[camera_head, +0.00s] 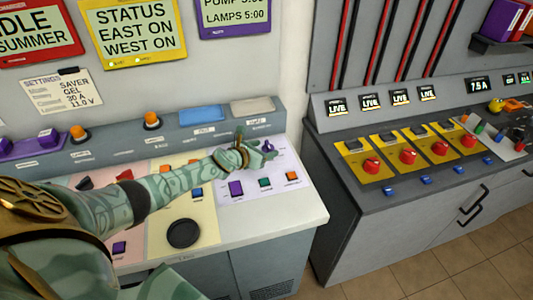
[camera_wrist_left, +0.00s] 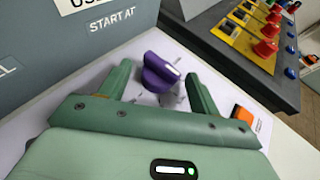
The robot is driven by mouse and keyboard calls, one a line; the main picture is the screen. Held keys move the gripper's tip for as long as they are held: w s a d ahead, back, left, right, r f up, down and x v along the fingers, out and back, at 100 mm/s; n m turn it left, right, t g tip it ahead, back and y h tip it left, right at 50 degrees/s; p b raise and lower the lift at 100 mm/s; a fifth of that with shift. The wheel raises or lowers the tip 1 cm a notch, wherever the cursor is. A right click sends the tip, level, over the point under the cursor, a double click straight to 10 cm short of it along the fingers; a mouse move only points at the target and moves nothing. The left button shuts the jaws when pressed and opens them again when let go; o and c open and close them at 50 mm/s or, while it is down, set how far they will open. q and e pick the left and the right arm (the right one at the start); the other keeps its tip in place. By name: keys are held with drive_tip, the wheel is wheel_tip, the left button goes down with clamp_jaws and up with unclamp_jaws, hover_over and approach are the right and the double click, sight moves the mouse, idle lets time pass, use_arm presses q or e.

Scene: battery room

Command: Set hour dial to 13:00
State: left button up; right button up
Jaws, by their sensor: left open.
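A purple dial knob (camera_wrist_left: 160,73) stands on the pale panel in the left wrist view, with a raised grip bar across its top. The same purple knob (camera_head: 268,147) shows small in the head view, partly covered by my fingers. My left gripper (camera_head: 258,145) reaches over the pale lilac panel (camera_head: 261,205) at the right end of the console. Its jaws are open, with one finger on each side of the knob; contact cannot be told. The knob's dial markings are mostly hidden. My right gripper is not in view.
A purple switch (camera_head: 236,189), a green switch (camera_head: 265,183) and an orange switch (camera_head: 292,177) sit in front of the knob. A black round knob (camera_head: 183,233) is on the yellow panel. A grey cabinet with red knobs (camera_head: 408,155) stands to the right.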

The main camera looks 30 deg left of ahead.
use_arm(q)
drive_tip(key=shift+x, duration=0.85)
drive_tip(key=shift+f, duration=0.1)
drive_tip(key=c, duration=0.9)
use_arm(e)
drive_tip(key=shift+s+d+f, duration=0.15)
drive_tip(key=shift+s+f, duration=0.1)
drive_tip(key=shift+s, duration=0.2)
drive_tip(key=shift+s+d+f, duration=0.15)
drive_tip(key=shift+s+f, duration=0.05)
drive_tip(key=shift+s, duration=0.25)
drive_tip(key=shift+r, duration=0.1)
